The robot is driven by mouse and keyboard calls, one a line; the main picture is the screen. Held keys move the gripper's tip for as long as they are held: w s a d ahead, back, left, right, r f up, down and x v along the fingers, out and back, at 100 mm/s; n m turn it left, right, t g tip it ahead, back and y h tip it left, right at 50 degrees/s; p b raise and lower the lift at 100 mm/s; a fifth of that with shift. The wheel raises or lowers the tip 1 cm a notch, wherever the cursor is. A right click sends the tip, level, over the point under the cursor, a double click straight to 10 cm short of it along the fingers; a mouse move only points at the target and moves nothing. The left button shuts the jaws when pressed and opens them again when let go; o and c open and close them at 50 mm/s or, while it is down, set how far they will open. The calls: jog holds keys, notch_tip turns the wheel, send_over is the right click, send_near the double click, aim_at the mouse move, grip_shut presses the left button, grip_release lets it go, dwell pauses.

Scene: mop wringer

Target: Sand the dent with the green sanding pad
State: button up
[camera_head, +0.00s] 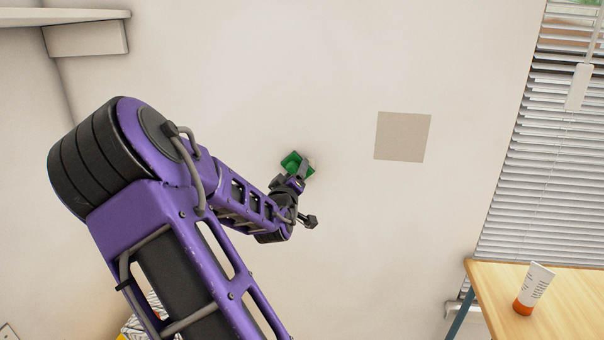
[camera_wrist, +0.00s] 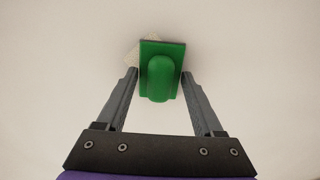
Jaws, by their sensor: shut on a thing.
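The green sanding pad (camera_head: 291,162) is at the wall (camera_head: 240,60) in the head view, left of a square grey-beige patch. It also shows in the wrist view (camera_wrist: 161,70), where its flat plate faces the wall and its rounded grip points toward me. My gripper (camera_wrist: 159,82) is shut on the pad, one finger on each side of the grip. A small pale, speckled patch (camera_wrist: 131,57), perhaps the dent, shows on the wall behind the pad's upper left edge. The pad hides the rest of it. I cannot tell whether the pad touches the wall.
A grey-beige square (camera_head: 403,137) is on the wall to the right. A wooden table (camera_head: 560,312) with a white and orange tube (camera_head: 535,288) stands at the lower right, below window blinds (camera_head: 550,170). A shelf (camera_head: 85,38) juts out at the upper left.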

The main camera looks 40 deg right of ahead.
jog(key=shift+w+a, duration=0.45)
jog(key=shift+w, duration=0.1)
jog(key=shift+s+a, duration=0.1)
jog(key=shift+p+v, duration=0.9)
jog(key=shift+v, duration=1.95)
jog(key=shift+p+v, duration=0.5)
jog(key=shift+v, duration=1)
